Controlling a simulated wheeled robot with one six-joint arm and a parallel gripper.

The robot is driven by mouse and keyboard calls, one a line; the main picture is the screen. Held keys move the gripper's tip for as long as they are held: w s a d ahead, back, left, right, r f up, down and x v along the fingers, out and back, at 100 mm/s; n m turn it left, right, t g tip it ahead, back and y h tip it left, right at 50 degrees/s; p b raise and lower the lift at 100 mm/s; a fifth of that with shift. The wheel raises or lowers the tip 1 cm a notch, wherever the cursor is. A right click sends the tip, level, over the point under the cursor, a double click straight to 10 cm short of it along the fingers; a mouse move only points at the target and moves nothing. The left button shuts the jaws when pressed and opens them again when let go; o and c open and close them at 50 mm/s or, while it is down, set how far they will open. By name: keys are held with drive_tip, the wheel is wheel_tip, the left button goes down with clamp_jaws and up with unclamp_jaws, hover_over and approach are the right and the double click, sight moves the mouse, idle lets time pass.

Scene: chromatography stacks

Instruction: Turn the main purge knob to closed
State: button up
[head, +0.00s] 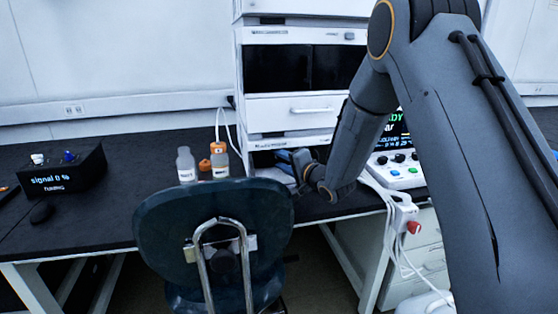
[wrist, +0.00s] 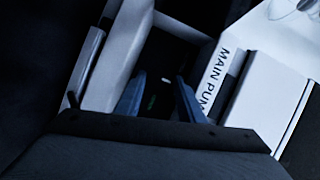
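The main purge knob cannot be made out in either view. In the wrist view, a white label strip reading "MAIN PUM" (wrist: 214,82) runs along the edge of a pale module beside a dark recess (wrist: 168,62). My gripper (wrist: 160,98) has its two blue fingers apart over this recess, with a small green glint between them. Nothing is clearly held. In the head view my gripper (head: 290,160) is at the low front of the white instrument stack (head: 292,110), by its bottom module. My wrist hides part of that front.
A dark chair (head: 170,225) stands in front of the bench below my gripper. Two bottles, one clear (head: 186,166) and one orange-capped (head: 219,160), stand left of the stack. A control panel with screen (head: 398,165) is to the right. A black signal box (head: 62,172) sits far left.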

drive_tip(key=v, duration=0.7)
drive_tip(key=shift+s, duration=0.15)
drive_tip(key=shift+d, duration=0.2)
